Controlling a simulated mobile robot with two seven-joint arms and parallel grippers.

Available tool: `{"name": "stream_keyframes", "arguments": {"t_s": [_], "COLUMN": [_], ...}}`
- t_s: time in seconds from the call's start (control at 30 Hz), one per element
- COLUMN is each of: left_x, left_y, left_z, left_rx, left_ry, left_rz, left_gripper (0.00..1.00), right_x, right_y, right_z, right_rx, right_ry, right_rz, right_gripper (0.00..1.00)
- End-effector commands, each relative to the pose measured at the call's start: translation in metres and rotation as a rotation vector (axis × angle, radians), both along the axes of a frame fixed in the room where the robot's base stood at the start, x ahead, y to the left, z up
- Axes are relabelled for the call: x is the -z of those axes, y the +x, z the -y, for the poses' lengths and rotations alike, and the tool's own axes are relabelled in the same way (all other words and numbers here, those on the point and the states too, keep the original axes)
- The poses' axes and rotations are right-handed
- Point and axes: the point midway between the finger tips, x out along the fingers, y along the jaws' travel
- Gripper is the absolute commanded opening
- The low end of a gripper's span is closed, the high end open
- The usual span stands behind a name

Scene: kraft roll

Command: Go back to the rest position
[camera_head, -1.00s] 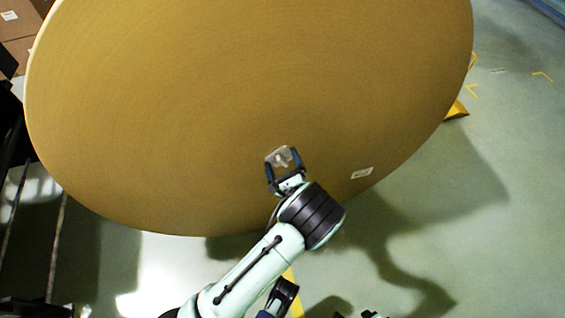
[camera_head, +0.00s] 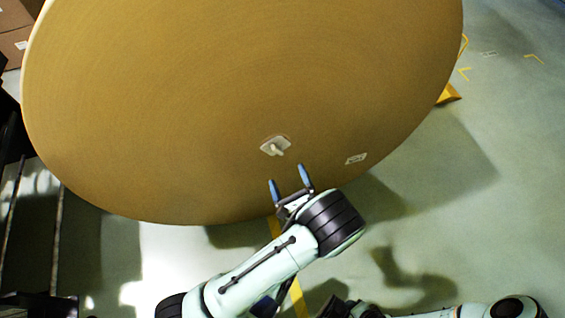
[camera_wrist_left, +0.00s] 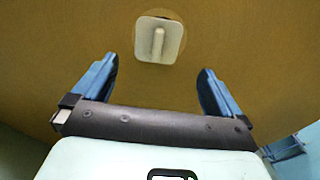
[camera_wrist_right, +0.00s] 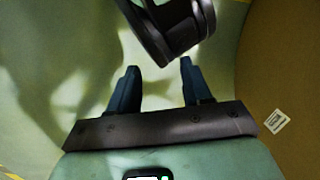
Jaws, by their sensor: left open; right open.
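My left gripper (camera_head: 290,180) is open and empty in front of the lower face of the large brown kraft roll (camera_head: 200,90). In the left wrist view its blue fingers (camera_wrist_left: 155,88) stand apart, with the roll face beyond them. A white square plate with a peg (camera_head: 275,146) sits on the roll face just beyond the fingertips, apart from them. The plate also shows in the left wrist view (camera_wrist_left: 158,40). My right gripper (camera_wrist_right: 158,80) is open and empty in the right wrist view. In the head view only part of my right arm shows at the bottom right.
A small white label (camera_head: 356,159) is on the roll face. A yellow wedge (camera_head: 448,94) lies at the roll's right edge. Cardboard boxes (camera_head: 14,45) stand at the upper left. The green floor to the right is clear, with yellow markings.

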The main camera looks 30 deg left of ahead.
Motion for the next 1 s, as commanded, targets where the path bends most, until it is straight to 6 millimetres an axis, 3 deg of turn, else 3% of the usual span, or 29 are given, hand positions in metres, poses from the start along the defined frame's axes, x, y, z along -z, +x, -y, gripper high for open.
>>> {"name": "stream_keyframes", "arguments": {"t_s": [0.2,0.47,0.57,0.67,1.0], "left_x": [0.0,0.0,-0.012,-0.041,-0.178], "left_y": [-0.013,-0.014,-0.015,-0.014,0.005], "left_z": [0.016,0.017,0.017,0.017,0.017], "left_rx": [0.001,0.0,0.0,-0.001,-0.001], "left_ry": [-0.001,-0.001,-0.001,-0.001,-0.001], "left_rz": [0.002,0.002,0.004,0.015,0.059], "left_gripper": [1.0,1.0,1.0,1.0,1.0], "right_x": [-0.003,-0.003,-0.013,-0.039,-0.157], "right_y": [-0.004,-0.004,-0.006,-0.012,-0.03], "right_z": [-0.002,-0.002,-0.003,-0.005,-0.018], "right_rx": [-0.004,-0.004,-0.007,-0.013,-0.054], "right_ry": [0.005,0.005,0.007,0.014,0.057], "right_rz": [-0.009,-0.01,-0.014,-0.026,-0.124], "right_gripper": [0.49,0.49,0.49,0.49,0.49]}}
